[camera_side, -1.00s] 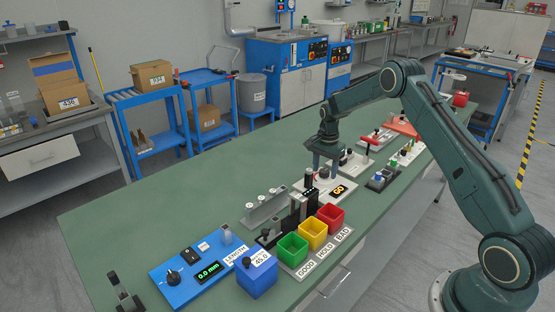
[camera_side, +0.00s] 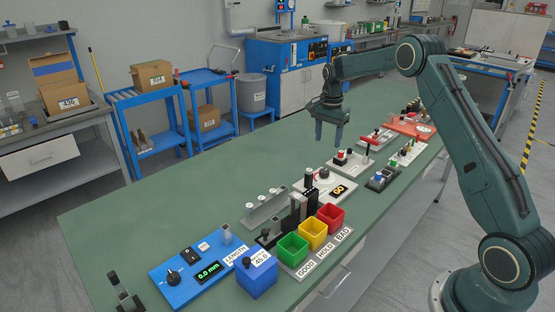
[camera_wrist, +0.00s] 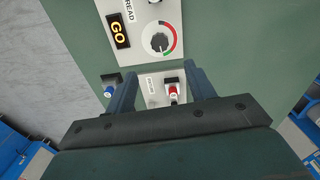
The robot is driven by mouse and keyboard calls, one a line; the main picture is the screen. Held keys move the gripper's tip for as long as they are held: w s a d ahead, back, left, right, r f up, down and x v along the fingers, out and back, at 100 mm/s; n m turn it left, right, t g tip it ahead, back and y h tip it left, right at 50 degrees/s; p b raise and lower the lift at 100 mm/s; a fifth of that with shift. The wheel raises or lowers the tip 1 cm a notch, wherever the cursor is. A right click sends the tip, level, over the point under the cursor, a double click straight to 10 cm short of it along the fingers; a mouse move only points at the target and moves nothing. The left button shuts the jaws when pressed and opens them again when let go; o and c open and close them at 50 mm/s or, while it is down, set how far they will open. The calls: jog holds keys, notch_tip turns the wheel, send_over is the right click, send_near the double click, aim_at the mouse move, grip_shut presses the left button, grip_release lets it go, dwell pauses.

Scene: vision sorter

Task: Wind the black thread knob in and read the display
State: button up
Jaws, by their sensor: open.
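My gripper (camera_side: 328,138) is open and empty, above the bench and apart from everything. In the wrist view its two fingers (camera_wrist: 160,70) point at the panels below. The pale thread panel (camera_wrist: 140,30) bears a lit amber display (camera_wrist: 118,31) that reads GO.
Behind the thread panel is a pale station (camera_side: 351,162) with a red-capped part. Green, yellow and red bins (camera_side: 330,217) stand in front. A blue length gauge (camera_side: 200,268) is at front left. The bench's left rear (camera_side: 150,205) is clear.

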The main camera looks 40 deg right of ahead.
jog(key=shift+r, duration=0.9)
jog(key=shift+a+r, duration=0.1)
jog(key=s+a+r+n+t, duration=0.3)
jog(key=s+a+r+n, duration=0.5)
jog(key=s+a+r, duration=0.65)
jog(key=s+a+n+t, duration=0.1)
jog(key=s+a+n, duration=0.3)
jog(key=s, duration=0.6)
jog(key=s+a+n+t, duration=0.1)
jog(key=s+a+n, duration=0.4)
jog(key=s, duration=0.5)
jog(key=shift+s+a+t, duration=0.3)
jog(key=shift+s+a, duration=0.1)
jog(key=shift+a, duration=0.05)
